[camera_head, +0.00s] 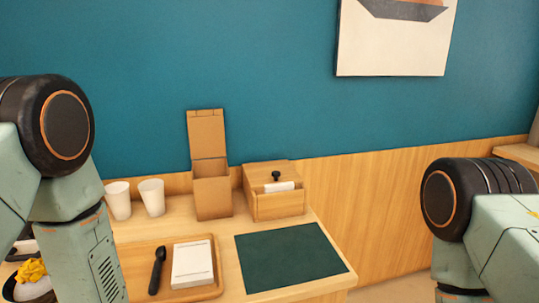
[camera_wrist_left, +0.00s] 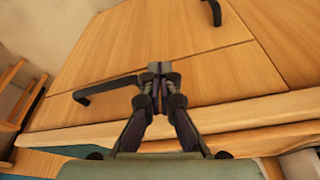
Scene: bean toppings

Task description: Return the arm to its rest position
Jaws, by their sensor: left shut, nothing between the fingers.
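My left arm (camera_head: 75,200) comes in at the left of the head view, bent, with its lower link pointing down. Its gripper is out of the head view. In the left wrist view my left gripper (camera_wrist_left: 157,70) is shut and empty, with its fingertips together. It shows over wooden panels (camera_wrist_left: 200,70) with dark handles. My right arm (camera_head: 480,220) is at the right edge of the head view, also bent, and its gripper is out of view.
On the wooden table stand two white cups (camera_head: 151,198), a cardboard box (camera_head: 211,190) and a wooden box (camera_head: 274,205). A wooden tray (camera_head: 130,262) holds a black scoop (camera_head: 157,270) and a white block (camera_head: 193,264). A dark green mat (camera_head: 290,257) is bare. A bowl (camera_head: 33,289) with yellow pieces sits lower left.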

